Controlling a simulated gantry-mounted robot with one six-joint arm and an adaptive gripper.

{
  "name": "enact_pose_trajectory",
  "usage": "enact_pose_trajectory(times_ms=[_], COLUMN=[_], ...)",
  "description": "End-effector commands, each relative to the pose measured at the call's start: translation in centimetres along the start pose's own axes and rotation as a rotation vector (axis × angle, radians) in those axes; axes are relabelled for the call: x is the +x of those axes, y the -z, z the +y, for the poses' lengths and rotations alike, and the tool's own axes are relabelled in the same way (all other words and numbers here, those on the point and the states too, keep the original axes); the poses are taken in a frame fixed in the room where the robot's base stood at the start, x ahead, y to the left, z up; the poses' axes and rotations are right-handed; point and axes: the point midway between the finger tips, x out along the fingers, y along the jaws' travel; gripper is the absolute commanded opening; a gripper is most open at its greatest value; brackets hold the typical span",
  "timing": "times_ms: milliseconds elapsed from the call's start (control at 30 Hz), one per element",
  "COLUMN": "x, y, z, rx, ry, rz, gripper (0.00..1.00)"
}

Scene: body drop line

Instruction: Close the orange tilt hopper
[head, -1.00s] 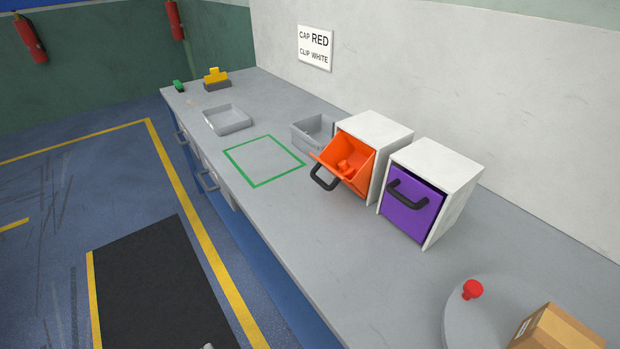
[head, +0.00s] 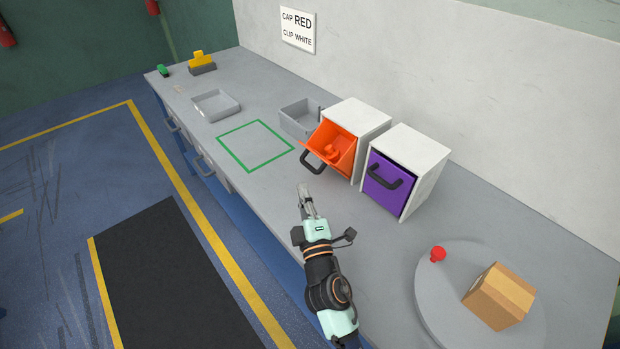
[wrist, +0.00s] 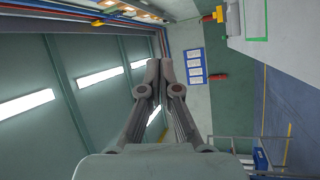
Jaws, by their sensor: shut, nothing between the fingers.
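The orange tilt hopper (head: 321,158) is tipped open at the front of its white housing (head: 364,119), with its black handle (head: 312,163) jutting out low at the front. An orange piece (head: 331,151) shows inside it. My gripper (head: 303,188) is shut and empty, just in front of and below the handle in the head view, apart from it as far as I can tell. In the wrist view my fingers (wrist: 160,66) are together, and the hopper is out of sight there.
A closed purple hopper (head: 387,188) stands to the right in its own white housing. A grey bin (head: 287,124) is left of the orange hopper. A round grey turntable (head: 440,320) holds a red cap (head: 437,254) and a cardboard box (head: 498,296). The green-outlined square (head: 237,159) is empty.

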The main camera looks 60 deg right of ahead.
Motion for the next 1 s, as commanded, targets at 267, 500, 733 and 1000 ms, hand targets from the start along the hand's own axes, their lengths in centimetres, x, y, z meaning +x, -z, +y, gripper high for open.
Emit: enact_pose_trajectory(times_ms=[267,500,733,1000], x=[-0.8,-1.2,2.0,6.7], y=[-10.1,-10.6,-9.9,-8.9], z=[-6.6,-7.9,-8.7,-9.7], rx=[-0.652,-0.698,-0.696,-0.695], ry=[0.098,0.119,0.115,0.116], rz=[0.221,0.261,0.262,0.261], gripper=[0.00,0.00,0.00,0.00])
